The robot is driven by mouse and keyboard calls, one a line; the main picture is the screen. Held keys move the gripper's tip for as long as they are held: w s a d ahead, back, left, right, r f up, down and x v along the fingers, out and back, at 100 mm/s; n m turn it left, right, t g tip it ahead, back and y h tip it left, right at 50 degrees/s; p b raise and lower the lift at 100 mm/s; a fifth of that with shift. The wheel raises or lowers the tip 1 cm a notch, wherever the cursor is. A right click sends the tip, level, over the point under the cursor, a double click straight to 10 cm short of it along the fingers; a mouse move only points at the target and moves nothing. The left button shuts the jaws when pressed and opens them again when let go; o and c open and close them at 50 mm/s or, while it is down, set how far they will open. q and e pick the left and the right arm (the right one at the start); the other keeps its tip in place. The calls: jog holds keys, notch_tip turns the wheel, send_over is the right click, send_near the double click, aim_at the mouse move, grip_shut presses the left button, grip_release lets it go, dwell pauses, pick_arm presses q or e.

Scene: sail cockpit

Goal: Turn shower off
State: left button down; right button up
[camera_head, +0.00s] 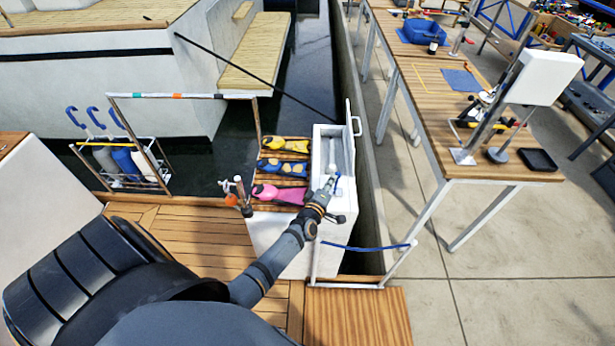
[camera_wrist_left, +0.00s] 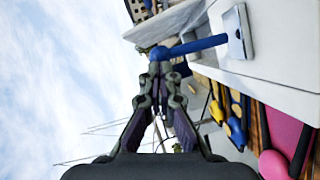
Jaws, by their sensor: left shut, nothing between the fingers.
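A blue lever with a round blue knob (camera_wrist_left: 158,53) sticks out from a metal plate (camera_wrist_left: 237,30) on a white box in the left wrist view. The white box (camera_head: 268,232) stands at the deck's edge in the head view, with its lid open. My left gripper (camera_head: 327,188) is over the box's top. Its fingers (camera_wrist_left: 160,72) are shut and empty, with the tips close beside the knob; I cannot tell if they touch it. In the head view the gripper largely hides the lever. My right gripper is not in view.
Yellow (camera_head: 287,144), blue (camera_head: 282,167) and pink (camera_head: 280,193) fins lie on the rack beside the box. A blue rope (camera_head: 365,247) runs near its front right. A wooden-topped table (camera_head: 440,130) stands on the dock. Wooden deck (camera_head: 200,235) lies left of the box.

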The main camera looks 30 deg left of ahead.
pick_arm(q)
jog(key=shift+w+d+r+m+p, duration=0.3)
jog(key=shift+w+d+p, duration=0.2)
jog(key=shift+d, duration=0.15)
jog(key=shift+w+d+f, duration=0.2)
jog(key=shift+w+d, duration=0.15)
jog(key=shift+d, duration=0.2)
jog(key=shift+w+d+f, duration=0.15)
jog(key=shift+w+d, duration=0.15)
jog(key=shift+d, duration=0.25)
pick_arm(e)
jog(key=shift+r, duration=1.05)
pick_arm(q)
jog(key=shift+d, duration=0.1)
